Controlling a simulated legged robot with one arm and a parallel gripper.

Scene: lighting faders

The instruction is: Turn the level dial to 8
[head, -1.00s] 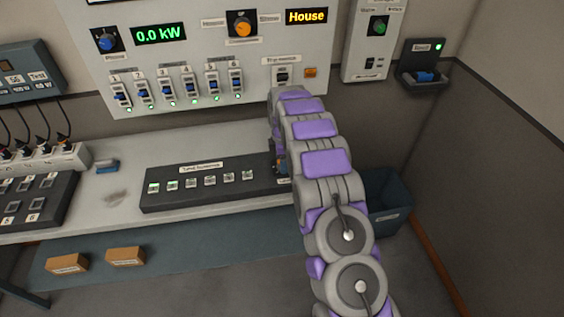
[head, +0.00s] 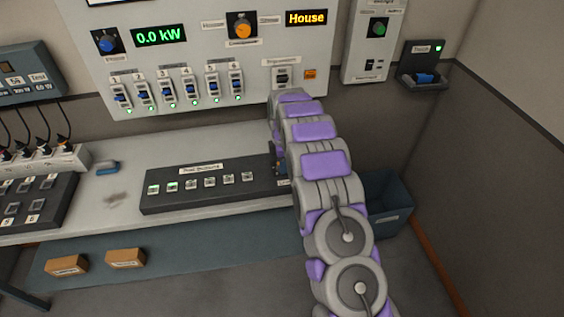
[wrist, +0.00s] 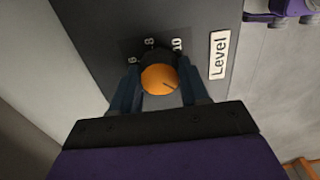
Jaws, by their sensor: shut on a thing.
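The level dial (wrist: 158,79) is an orange round knob with a dark skirt, on a dark panel in the wrist view. The numbers 6, 8 and 10 show along its far side, and a white "Level" label (wrist: 218,55) sits to its right. A short dark line on the knob's face slants toward the lower right; I cannot tell which number the dial is set to. My gripper (wrist: 160,77) is shut on the dial, one dark finger on each side. In the head view my arm hides the dial and most of the gripper.
The dark console (head: 216,188) with a row of small buttons lies on the light bench (head: 115,205). Behind it stands the wall panel (head: 200,58) with several faders, reading "0.0 kW" and "House". A dark bin (head: 388,205) stands right of my arm.

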